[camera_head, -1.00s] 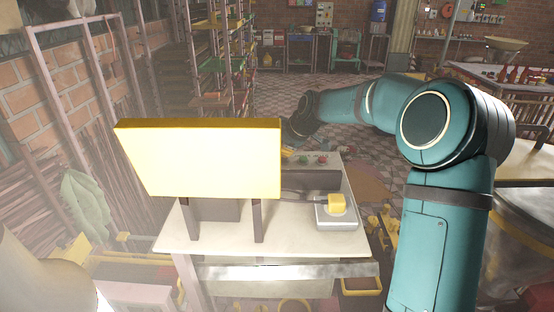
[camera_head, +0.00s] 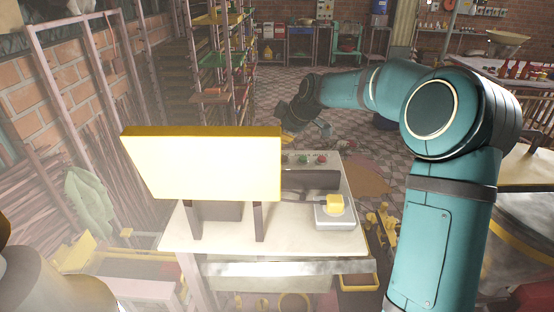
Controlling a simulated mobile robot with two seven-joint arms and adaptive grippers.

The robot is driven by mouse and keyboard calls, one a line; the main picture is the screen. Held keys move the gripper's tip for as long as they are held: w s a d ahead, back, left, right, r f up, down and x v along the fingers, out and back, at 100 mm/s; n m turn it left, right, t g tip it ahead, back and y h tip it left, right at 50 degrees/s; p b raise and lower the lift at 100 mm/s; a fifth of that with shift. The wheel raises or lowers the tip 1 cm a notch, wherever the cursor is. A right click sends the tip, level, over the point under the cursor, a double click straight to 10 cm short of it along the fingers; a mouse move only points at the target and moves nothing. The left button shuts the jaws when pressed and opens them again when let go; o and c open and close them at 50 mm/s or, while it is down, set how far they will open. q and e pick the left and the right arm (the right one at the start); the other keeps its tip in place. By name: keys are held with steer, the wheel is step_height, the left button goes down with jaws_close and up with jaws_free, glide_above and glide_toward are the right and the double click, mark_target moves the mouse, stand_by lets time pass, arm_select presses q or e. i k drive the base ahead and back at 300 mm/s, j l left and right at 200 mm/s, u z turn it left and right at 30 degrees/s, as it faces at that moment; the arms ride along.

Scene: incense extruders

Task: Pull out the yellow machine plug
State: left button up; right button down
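The yellow plug (camera_head: 334,203) sits on a grey socket block (camera_head: 335,216) at the right front of a pale machine table (camera_head: 230,239). A dark cable or bar runs left from the plug. A large yellow panel (camera_head: 203,165) on dark legs stands on the table and hides part of it. My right arm comes in from the right and reaches over behind the table. My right gripper (camera_head: 306,127) is above and beyond the panel, apart from the plug; its fingers are small and I cannot tell their state. My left gripper is not in view.
A row of knobs (camera_head: 305,159) lies at the table's back. Racks (camera_head: 215,70) stand behind on the left, with a pink frame (camera_head: 45,85) and brick wall beside them. Yellow parts (camera_head: 384,225) lie right of the table. Patterned floor (camera_head: 350,135) is open behind.

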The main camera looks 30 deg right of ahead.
mark_target(334, 203)
steer(key=k+j, duration=0.1)
steer(key=k, duration=0.4)
steer(key=k+j, duration=0.1)
steer(key=k, duration=0.4)
steer(key=k+j, duration=0.15)
steer(key=k, duration=0.35)
